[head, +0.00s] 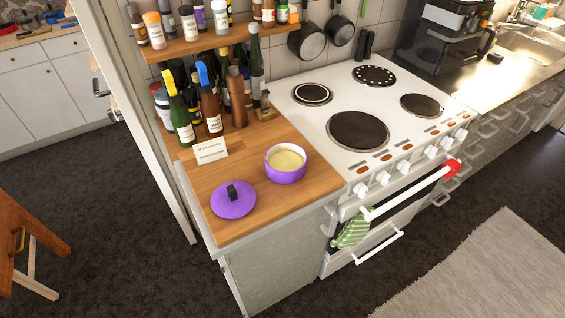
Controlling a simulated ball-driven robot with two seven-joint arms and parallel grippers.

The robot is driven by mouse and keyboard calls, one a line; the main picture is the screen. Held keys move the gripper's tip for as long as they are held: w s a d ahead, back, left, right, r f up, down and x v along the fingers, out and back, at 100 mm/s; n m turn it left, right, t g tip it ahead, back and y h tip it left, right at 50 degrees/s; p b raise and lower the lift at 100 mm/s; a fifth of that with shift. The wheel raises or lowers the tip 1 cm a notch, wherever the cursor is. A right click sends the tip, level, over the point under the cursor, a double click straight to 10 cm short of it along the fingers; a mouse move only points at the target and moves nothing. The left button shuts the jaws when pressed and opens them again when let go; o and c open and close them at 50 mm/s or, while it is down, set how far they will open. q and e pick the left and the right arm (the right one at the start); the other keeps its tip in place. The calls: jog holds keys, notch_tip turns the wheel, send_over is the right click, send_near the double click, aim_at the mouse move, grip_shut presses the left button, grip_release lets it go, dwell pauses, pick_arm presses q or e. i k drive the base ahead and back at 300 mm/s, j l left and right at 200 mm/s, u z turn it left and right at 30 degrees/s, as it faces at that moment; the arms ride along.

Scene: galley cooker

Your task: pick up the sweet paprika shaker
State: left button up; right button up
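Several spice shakers and jars stand on the wooden wall shelf (205,41) at the upper left. One shaker with an orange lid (151,17) has a pale label; beside it are a dark shaker (138,27), a white-capped shaker (188,27) and another white-capped shaker (220,17). Small reddish jars (268,14) stand further right on the shelf. The labels are too small to read, so I cannot tell which is the sweet paprika shaker. Neither of my grippers is in view.
Below the shelf, bottles (208,107) and a wooden mill (237,98) crowd the counter's back. A purple pot (285,164), its purple lid (233,200) and a white card (210,150) occupy the wooden counter (270,210). The white cooker (330,95) adjoins it; dark floor lies in front.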

aim_at(152, 20)
jog(key=k+z, duration=0.45)
jog(key=k+l+z, duration=0.15)
jog(key=z, duration=0.25)
jog(key=i+j+z, duration=0.15)
jog(key=j, duration=0.45)
jog(key=j+z, duration=0.1)
jog(key=j, duration=0.5)
jog(key=i+j+z, duration=0.15)
jog(key=j, duration=0.5)
